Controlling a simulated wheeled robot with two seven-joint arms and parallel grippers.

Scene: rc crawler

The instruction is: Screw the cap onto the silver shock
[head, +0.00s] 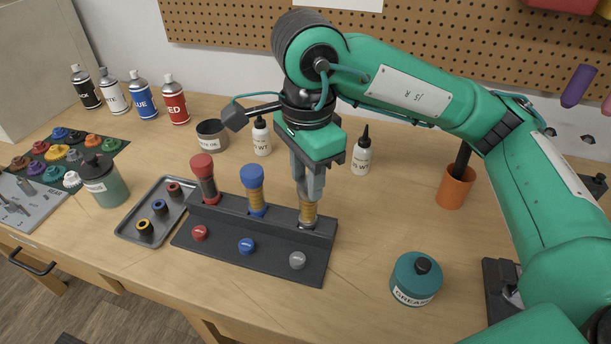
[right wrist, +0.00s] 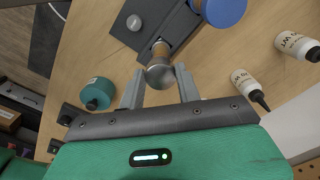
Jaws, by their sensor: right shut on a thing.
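The silver shock (head: 308,214) stands upright at the right end of the black stand (head: 260,228), with a gold-coloured body. My right gripper (head: 309,190) points straight down over it. In the right wrist view, a round silver cap (right wrist: 160,75) sits between the fingers of the gripper (right wrist: 160,88), which are shut on it. The shock's body (right wrist: 160,50) lines up just beyond the cap. The cap is at the shock's top; whether its threads are engaged is hidden. My left gripper is not in view.
The red-capped shock (head: 204,178) and blue-capped shock (head: 254,188) stand to the left on the same stand. White bottles (head: 261,136) (head: 361,153) are behind. A teal grease jar (head: 416,280) is at right front. A tray with rings (head: 128,238) lies left.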

